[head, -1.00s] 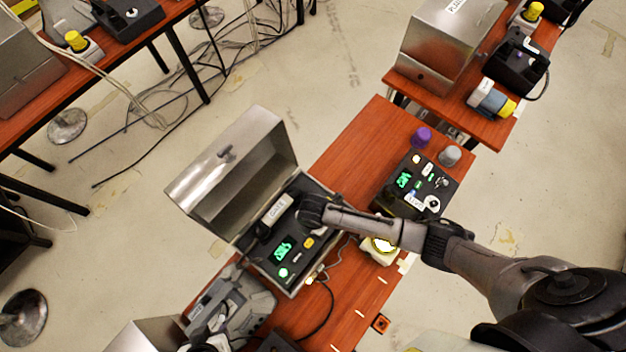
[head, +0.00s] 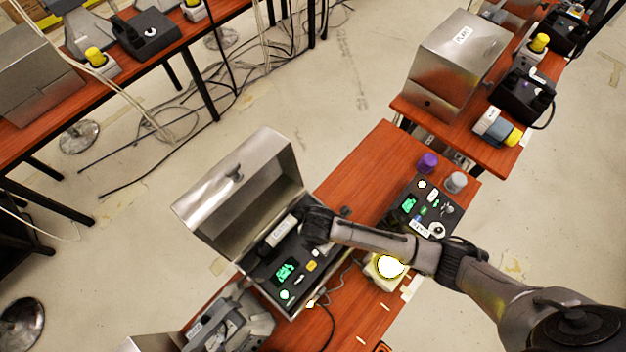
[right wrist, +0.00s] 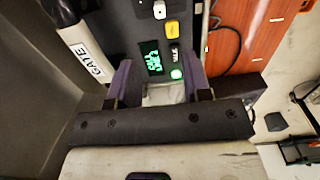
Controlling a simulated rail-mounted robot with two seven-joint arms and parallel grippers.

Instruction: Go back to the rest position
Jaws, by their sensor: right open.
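My right gripper (head: 318,224) is over the open silver case (head: 238,195) in the head view. In the right wrist view its two fingers (right wrist: 160,85) are spread apart, with nothing seen held between them. The phone in the case has a handset labelled GATE (right wrist: 88,55), which also shows in the head view (head: 281,231). Its green display (right wrist: 152,57), a yellow button (right wrist: 172,32) and a lit green button (right wrist: 176,74) lie beyond the fingers. The handset lies along the left of the panel. My left gripper is not in view.
A second black phone (head: 420,206) with a green display stands right of the case, near a purple knob (head: 428,162) and a grey knob (head: 456,181). A glowing lamp (head: 390,266) is close to my right arm. A closed metal box (head: 455,65) stands behind on another table.

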